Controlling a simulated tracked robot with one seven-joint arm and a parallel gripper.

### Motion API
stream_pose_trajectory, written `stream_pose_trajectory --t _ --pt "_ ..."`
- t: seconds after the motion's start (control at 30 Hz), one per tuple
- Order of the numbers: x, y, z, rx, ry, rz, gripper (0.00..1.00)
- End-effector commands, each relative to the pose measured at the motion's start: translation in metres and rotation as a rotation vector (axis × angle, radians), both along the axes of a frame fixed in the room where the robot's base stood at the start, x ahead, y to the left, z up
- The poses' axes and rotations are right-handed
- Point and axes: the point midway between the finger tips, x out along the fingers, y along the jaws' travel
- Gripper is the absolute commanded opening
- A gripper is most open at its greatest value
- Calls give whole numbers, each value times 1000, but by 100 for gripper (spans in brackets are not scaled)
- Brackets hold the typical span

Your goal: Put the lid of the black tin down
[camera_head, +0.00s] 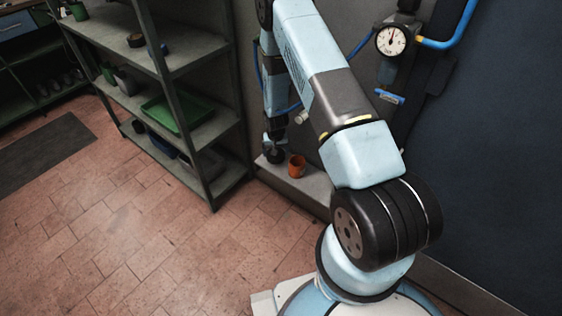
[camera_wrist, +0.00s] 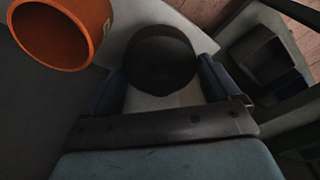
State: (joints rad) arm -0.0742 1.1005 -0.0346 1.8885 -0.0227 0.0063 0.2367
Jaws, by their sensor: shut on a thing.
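My gripper (camera_wrist: 160,85) is shut on a round black piece (camera_wrist: 160,58), which looks like the lid of the black tin. It sits between the two dark blue fingers in the wrist view. In the head view, my gripper (camera_head: 274,140) is low over the pale ledge by the wall, with the black piece (camera_head: 275,155) at its tip. I cannot tell whether the piece touches the ledge, or make out a separate tin body.
An orange cup (camera_head: 297,166) stands on the ledge (camera_head: 312,187) just right of my gripper; it is close at the upper left of the wrist view (camera_wrist: 62,30). A shelf rack (camera_head: 195,135) with a green tray (camera_head: 173,114) stands left. A gauge (camera_head: 391,40) hangs on the wall.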

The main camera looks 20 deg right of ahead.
Motion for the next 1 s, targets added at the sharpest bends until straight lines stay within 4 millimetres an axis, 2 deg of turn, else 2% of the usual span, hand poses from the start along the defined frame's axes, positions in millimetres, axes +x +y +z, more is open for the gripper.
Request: stream_pose_trajectory --t 0.27,0.53,0.9,0.93,1.0 --pt "0 -2 -17 1 1 -3 73" --pt "0 -2 -49 0 1 -4 73" --pt "0 -2 -53 1 0 -4 73" --pt "0 -2 -52 0 -1 -4 92" --pt "0 -2 -52 1 0 -4 98"
